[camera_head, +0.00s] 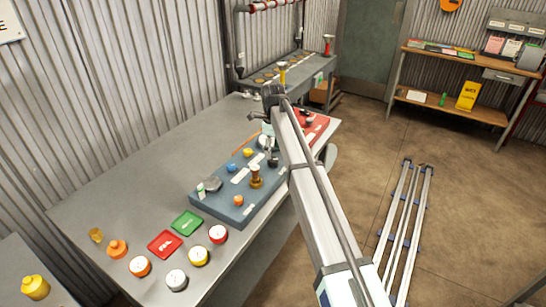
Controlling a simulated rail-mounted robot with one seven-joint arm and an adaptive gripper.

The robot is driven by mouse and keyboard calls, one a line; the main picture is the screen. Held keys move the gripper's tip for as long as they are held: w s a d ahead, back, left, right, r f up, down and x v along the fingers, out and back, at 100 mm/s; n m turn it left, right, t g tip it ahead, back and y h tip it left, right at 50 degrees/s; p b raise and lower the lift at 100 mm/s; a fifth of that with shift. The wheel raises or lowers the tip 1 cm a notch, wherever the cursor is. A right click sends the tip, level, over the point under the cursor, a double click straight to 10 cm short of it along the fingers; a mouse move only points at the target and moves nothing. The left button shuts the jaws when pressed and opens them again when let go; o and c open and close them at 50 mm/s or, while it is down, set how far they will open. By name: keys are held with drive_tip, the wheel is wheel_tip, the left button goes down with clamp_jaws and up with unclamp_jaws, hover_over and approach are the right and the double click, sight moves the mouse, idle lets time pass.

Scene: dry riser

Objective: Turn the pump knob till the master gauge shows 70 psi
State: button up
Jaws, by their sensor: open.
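A blue-grey panel (225,207) lies on the grey workbench. It carries a brass knob-like fitting (255,177), small blue, yellow and orange knobs, and pale labels. I cannot tell which part is the pump knob. No gauge dial can be read; the master gauge is not identifiable, and my arm covers part of the panel's right side. My gripper (270,154) is over the panel's far part, just beyond the brass fitting; its fingers are small, open, and appear empty. Whether it touches anything is unclear.
A red case (312,124) sits at the bench's far right end. Red and green cards and several round coloured caps (218,234) lie on the near bench. Shelves (465,75) stand behind.

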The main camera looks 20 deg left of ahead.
sight(273, 159)
wheel_tip(273, 159, up, 7)
idle(0.3)
drive_tip(key=shift+r, duration=0.1)
drive_tip(key=s+d+f+n, duration=0.3)
drive_tip(key=d+f+n, duration=0.1)
drive_tip(key=d+f, duration=0.7)
drive_tip(key=s+d+f+n, duration=0.2)
drive_tip(key=d+f+n, duration=0.1)
drive_tip(key=d+f, duration=0.8)
drive_tip(key=s+d+f+n, duration=0.55)
drive_tip(key=s+d, duration=0.25)
drive_tip(key=d, duration=0.3)
drive_tip(key=s+d+f+n, duration=0.4)
drive_tip(key=s+d+f, duration=0.3)
drive_tip(key=d, duration=0.4)
drive_tip(key=s+d+f+n, duration=0.25)
drive_tip(key=s+d, duration=0.25)
drive_tip(key=s, duration=0.4)
drive_tip(key=s+f+g, duration=0.3)
drive_tip(key=s+f, duration=0.5)
drive_tip(key=s, duration=0.6)
drive_tip(key=s+f+g, duration=0.3)
drive_tip(key=s+f, duration=0.6)
drive_tip(key=s, duration=0.5)
drive_tip(key=shift+s+g, duration=0.2)
drive_tip(key=shift+g, duration=0.2)
